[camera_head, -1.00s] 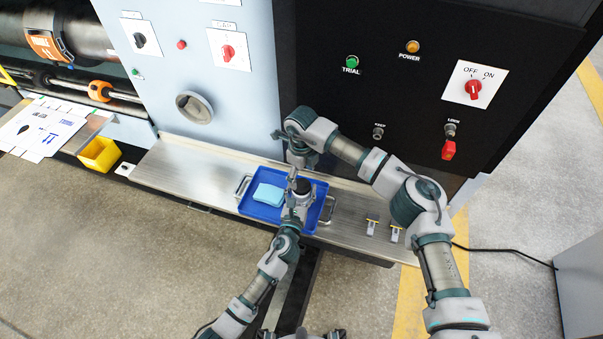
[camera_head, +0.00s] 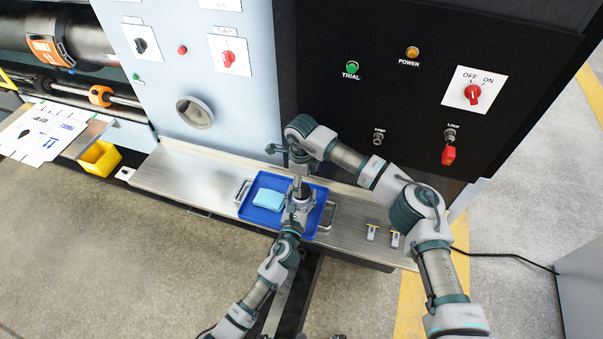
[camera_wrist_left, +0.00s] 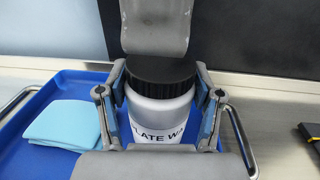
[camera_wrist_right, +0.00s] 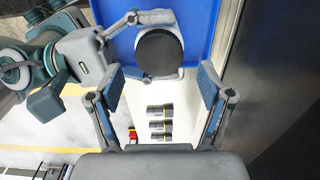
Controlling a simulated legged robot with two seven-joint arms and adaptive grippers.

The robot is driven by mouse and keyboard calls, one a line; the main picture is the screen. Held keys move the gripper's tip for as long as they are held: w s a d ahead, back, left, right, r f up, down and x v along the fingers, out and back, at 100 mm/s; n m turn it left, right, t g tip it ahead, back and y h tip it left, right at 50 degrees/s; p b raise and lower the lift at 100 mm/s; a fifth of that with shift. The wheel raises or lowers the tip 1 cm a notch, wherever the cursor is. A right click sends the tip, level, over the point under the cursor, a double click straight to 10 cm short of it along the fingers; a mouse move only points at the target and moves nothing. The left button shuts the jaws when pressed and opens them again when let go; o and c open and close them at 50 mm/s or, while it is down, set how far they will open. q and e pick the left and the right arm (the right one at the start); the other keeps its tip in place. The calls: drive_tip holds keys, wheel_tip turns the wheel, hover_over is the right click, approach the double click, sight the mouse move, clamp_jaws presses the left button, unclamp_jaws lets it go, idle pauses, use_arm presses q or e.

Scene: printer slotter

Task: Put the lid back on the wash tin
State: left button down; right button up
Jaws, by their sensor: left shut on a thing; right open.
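The wash tin (camera_wrist_left: 160,118) is a white bottle with a printed label, upright at the blue tray in the left wrist view. Its black lid (camera_wrist_left: 160,70) sits on its top and looks level; I cannot tell if it is tight. The lid shows from above in the right wrist view (camera_wrist_right: 158,53). My left gripper (camera_wrist_left: 160,98) is shut around the tin's body, one finger on each side. My right gripper (camera_wrist_right: 161,77) is open and empty, its fingers spread above the lid and apart from it. In the head view my left gripper (camera_head: 299,203) mostly hides the tin.
The blue tray (camera_head: 251,214) stands on a metal shelf (camera_head: 180,180) with a folded light-blue cloth (camera_head: 268,198) at its left. Metal handles flank the tray. The machine's panel rises close behind.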

drive_tip(key=shift+f, duration=1.9)
drive_tip(key=c, duration=1.2)
drive_tip(key=shift+c, duration=0.2)
drive_tip(key=o, duration=1.4)
wheel_tip(320, 180, up, 12)
drive_tip(key=shift+w+f, duration=0.1)
